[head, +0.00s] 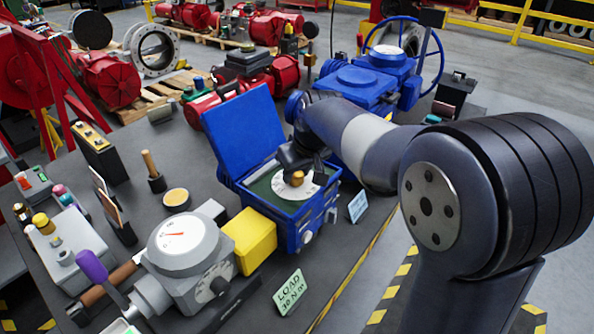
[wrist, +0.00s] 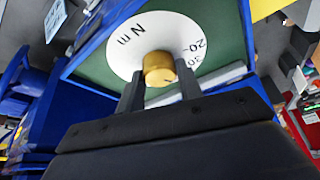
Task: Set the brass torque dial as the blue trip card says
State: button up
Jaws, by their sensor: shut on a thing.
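The brass torque dial (head: 297,178) is a small round knob at the centre of a white printed scale disc (head: 279,186), inside the open blue box (head: 249,192). In the wrist view the brass knob (wrist: 158,68) sits between my two black fingers. My gripper (wrist: 155,82) is shut on it from the near side. The scale reads "N m" with a 20 and a 30 partly visible; the pointer setting cannot be told. A pale blue card (head: 357,207) stands at the box's right; its writing is too small to read.
The box's raised lid (head: 243,130) stands behind the dial. A blue valve actuator (head: 365,85) is at the back.

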jog(key=shift+d+n+g+y, duration=0.1)
jog(key=shift+n+g+y, duration=0.45)
jog(key=shift+n, duration=1.35)
jog(key=o, duration=1)
jog(key=shift+r, duration=0.1)
jog(key=v, duration=1)
jog(key=shift+d+r+b, duration=0.1)
jog(key=shift+r+b, duration=0.15)
jog(key=shift+b, duration=0.1)
